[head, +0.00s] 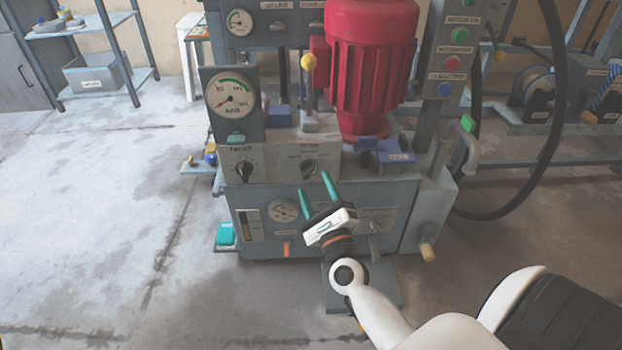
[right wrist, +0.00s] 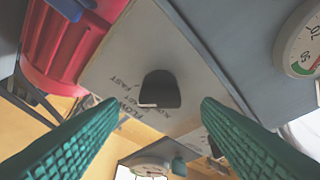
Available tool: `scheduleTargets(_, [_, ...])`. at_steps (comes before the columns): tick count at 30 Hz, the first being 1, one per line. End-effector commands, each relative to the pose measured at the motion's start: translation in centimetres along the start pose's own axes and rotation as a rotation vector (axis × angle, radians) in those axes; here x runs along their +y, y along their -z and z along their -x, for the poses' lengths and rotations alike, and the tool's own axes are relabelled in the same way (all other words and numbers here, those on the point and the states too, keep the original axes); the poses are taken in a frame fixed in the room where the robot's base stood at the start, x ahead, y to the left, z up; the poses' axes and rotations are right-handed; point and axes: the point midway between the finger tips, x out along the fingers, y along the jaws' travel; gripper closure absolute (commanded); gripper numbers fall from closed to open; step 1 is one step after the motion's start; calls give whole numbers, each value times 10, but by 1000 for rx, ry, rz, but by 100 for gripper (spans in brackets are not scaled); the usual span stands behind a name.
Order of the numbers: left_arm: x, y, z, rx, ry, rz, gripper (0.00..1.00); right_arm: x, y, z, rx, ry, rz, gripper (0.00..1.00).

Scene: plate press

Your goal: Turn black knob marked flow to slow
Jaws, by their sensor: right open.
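The black flow knob (head: 309,167) is the right one of two knobs on the light panel on the front of the press. In the right wrist view the knob (right wrist: 160,88) shows large, with a white mark at its lower left edge. Printed lettering lies beside it, including the word FAST, seen tilted. My right gripper (head: 313,181) is open, its two teal fingers pointing at the panel just below the knob. In the wrist view its fingers (right wrist: 160,100) stand either side of the knob with gaps, not visibly touching it. My left gripper is out of view.
A second black knob (head: 243,170) sits left on the same panel (head: 275,165). A gauge (head: 231,97) stands above it, and a yellow-topped lever (head: 309,62) and red motor (head: 371,60) rise behind. Blue parts (head: 395,154) lie to the right.

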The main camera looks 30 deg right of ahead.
Motion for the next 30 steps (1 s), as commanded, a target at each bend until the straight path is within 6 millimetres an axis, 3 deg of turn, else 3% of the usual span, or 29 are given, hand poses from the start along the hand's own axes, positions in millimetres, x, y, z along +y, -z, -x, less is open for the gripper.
scheduleTargets(7, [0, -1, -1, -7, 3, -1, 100, 0, 0, -32, 0, -2, 0, 42])
scheduleTargets(18, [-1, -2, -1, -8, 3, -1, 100, 0, 0, -37, 0, 1, 1, 42])
scheduleTargets(27, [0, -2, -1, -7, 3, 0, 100, 0, 0, -37, 0, 1, 1, 86])
scheduleTargets(30, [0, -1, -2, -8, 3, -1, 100, 0, 0, -37, 0, 2, 4, 86])
